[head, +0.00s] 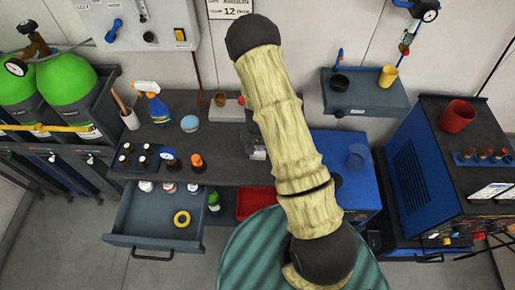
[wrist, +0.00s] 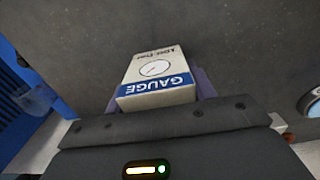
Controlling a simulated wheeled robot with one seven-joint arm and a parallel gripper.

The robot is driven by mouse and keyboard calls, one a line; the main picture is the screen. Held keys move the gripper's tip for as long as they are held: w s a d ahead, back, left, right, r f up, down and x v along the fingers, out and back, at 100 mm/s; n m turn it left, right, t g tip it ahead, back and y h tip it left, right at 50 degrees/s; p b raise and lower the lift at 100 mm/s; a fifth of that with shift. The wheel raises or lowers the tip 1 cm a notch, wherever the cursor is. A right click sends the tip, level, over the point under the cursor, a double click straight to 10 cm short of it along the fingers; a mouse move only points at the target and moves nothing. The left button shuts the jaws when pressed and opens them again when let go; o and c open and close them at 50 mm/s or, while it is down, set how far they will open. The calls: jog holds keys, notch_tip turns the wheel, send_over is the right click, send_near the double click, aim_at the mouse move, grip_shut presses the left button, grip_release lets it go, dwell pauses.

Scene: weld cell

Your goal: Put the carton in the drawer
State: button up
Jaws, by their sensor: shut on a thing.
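The carton (wrist: 155,72) is a small white box with a blue band reading "GAUGE" and a dial picture. In the wrist view it sits between the fingers of my gripper (wrist: 160,92), which is shut on it. The dark grey surface behind it is plain. In the head view my arm hides the carton and most of my gripper. The drawer (head: 122,241) is pulled open below the bench at lower left.
A red bin (head: 256,203) and green bottle (head: 214,201) are right of the drawer. Gas cylinders stand left.

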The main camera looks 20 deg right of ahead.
notch_tip(320, 180, up, 10)
jog(key=shift+b, duration=0.85)
jog(key=shift+f, duration=0.15)
